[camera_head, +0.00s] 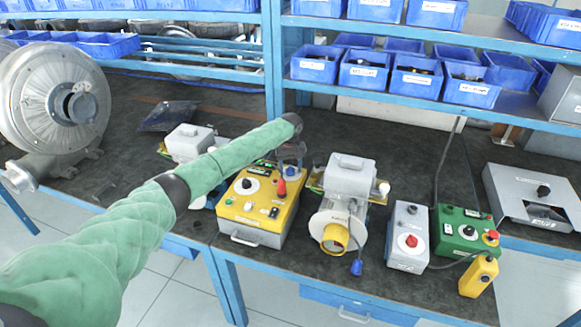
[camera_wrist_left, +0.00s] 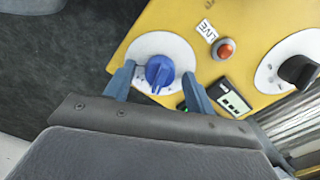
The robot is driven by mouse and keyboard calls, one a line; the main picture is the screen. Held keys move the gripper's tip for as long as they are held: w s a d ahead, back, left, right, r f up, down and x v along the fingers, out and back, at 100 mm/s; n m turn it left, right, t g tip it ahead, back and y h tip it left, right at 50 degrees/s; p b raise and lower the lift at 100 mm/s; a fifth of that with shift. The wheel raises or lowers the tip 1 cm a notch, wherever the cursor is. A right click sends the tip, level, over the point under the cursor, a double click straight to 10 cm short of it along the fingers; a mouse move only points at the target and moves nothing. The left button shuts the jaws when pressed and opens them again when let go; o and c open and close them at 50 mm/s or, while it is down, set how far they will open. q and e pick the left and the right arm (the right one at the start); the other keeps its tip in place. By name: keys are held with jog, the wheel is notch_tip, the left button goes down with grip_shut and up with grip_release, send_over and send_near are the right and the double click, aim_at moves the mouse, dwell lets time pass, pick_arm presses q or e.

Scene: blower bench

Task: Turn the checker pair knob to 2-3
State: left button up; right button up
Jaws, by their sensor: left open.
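The yellow checker box (camera_head: 237,210) stands on the bench near its front edge, with a red lead and a black knob on a white dial (camera_head: 246,186). Its blue knob (camera_wrist_left: 158,72) sits on a white round dial (camera_wrist_left: 178,46) in the left wrist view, beside an orange lamp marked LIVE (camera_wrist_left: 226,50). My left gripper (camera_wrist_left: 157,82) is open, with one finger on each side of the blue knob. I cannot tell whether the fingers touch it. In the head view my left gripper (camera_head: 290,160) is over the box's far right part. The dial's markings are not readable. My right gripper is not in view.
A grey blower unit with a yellow-ringed outlet (camera_head: 335,238) stands close to the right of the checker. A grey box with a red knob (camera_head: 408,241) and a green control box (camera_head: 465,231) stand further right. A large blower (camera_head: 50,95) is at left. Blue bins (camera_head: 364,76) line the shelf behind.

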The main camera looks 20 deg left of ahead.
pick_arm(q)
jog(key=c, duration=1)
jog(key=shift+o, duration=0.2)
